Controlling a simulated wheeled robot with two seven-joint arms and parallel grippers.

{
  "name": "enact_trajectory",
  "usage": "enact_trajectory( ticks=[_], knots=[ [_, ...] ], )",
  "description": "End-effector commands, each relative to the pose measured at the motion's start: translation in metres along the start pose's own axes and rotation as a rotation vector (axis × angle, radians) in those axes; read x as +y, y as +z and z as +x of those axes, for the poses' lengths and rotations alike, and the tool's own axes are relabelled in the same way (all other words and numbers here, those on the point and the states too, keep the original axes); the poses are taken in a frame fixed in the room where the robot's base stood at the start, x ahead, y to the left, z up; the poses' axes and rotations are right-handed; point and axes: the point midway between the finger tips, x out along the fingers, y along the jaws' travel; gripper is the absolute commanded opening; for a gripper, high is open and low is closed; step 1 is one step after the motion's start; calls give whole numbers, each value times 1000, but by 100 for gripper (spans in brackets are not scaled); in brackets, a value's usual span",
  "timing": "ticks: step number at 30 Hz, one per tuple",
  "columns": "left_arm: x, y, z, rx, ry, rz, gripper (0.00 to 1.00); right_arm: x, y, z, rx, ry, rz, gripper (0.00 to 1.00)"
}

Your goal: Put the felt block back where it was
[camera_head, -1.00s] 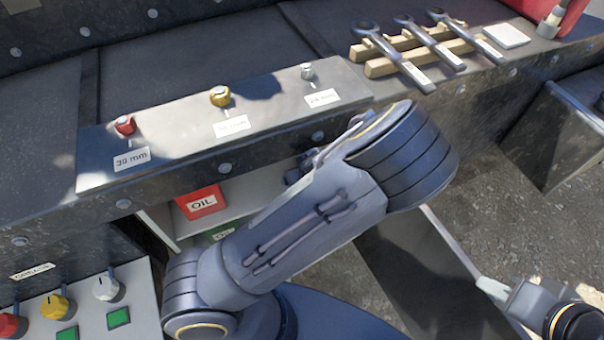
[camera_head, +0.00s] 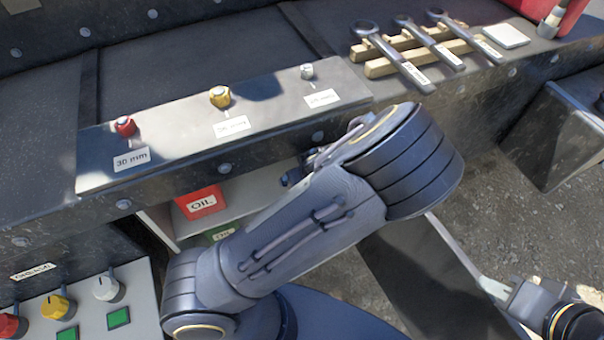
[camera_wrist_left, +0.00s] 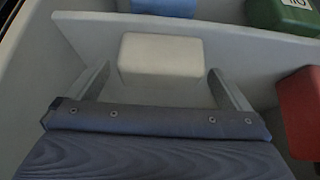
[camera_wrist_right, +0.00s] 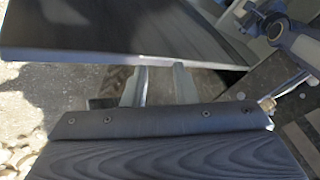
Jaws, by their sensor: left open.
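The pale felt block (camera_wrist_left: 160,53) sits in a light grey compartment in the left wrist view. My left gripper (camera_wrist_left: 158,76) is open, with one finger on each side of the block's near end. I cannot tell whether the fingers touch it. In the head view my left arm hides this gripper and the block. My right gripper (camera_head: 494,289) is at the lower right of the head view. In the right wrist view its two fingers (camera_wrist_right: 158,84) stand close together at a dark panel's edge; what lies between their tips is unclear.
A red OIL box (camera_head: 200,202) and a green box (camera_head: 221,232) stand in the shelf below the knob panel (camera_head: 175,155). A dark panel (camera_wrist_right: 120,30) lies before the right gripper. Several wrenches (camera_head: 395,58) rest on wooden strips.

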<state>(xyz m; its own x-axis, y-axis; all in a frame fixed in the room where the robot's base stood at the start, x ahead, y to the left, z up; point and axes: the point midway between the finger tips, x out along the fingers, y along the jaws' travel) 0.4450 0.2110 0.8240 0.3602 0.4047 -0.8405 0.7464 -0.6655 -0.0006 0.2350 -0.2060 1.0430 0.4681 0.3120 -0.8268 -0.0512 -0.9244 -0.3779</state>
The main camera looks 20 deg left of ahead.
Motion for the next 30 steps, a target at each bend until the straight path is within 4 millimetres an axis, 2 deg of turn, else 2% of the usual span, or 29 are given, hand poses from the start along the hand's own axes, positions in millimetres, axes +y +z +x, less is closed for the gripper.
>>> enact_trajectory(
  ticks=[1, 6, 10, 30],
  knots=[
    [1, 1, -11, 0, 7, 1, 100, 0, 0, 1, 0, 0, 0, 25],
    [1, 0, -40, 0, 5, 1, 100, 0, 0, 0, 0, 0, 0, 25],
    [0, 0, -53, 0, 3, 1, 100, 0, 0, -1, -1, 0, 0, 25],
    [0, 0, -58, -1, 0, 0, 100, 0, 0, -1, -1, 0, 0, 25]
  ],
)
